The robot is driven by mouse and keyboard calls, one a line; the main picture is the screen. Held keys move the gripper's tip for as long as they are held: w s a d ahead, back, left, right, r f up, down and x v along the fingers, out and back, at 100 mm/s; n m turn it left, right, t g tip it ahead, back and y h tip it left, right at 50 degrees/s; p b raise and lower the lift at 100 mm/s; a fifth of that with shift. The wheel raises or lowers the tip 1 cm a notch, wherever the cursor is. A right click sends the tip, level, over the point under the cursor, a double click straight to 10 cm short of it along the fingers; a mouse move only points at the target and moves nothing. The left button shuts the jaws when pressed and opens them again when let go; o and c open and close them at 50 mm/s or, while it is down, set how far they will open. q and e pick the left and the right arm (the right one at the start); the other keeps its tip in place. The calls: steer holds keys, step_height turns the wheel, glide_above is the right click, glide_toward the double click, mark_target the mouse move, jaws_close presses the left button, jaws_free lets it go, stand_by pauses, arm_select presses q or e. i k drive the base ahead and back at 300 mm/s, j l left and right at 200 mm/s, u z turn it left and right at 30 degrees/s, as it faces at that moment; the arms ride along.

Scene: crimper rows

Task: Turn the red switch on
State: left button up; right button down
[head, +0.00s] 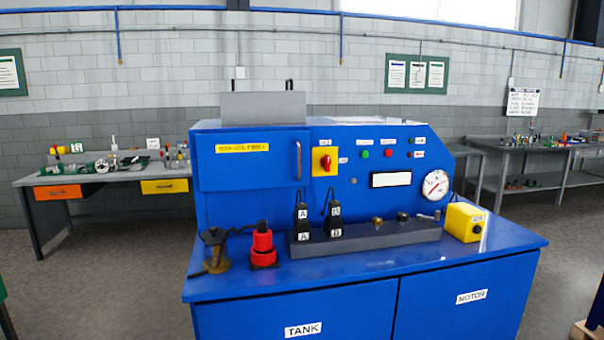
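The red switch (325,162) is a red rotary knob on a yellow square plate, on the upright front panel of the blue machine (240,310). It sits right of the cabinet door with the vertical handle. I cannot read its markings or tell on from off at this size. Neither of my grippers shows in the head view.
The machine's ledge holds a brass fitting (217,260), a red cylinder (262,248), a grey block (366,240) with black plugs, and a yellow box (465,222). A gauge (435,185) is at right. Workbenches (110,182) stand behind. Grey floor is open at left.

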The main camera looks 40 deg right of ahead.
mark_target(326, 161)
steer(key=l+z, duration=0.1)
steer(key=z, duration=0.35)
steer(key=i+z, duration=0.1)
steer(key=z, duration=0.75)
steer(key=i+u, duration=0.35)
steer(key=k+j, duration=0.05)
steer(key=k, duration=0.05)
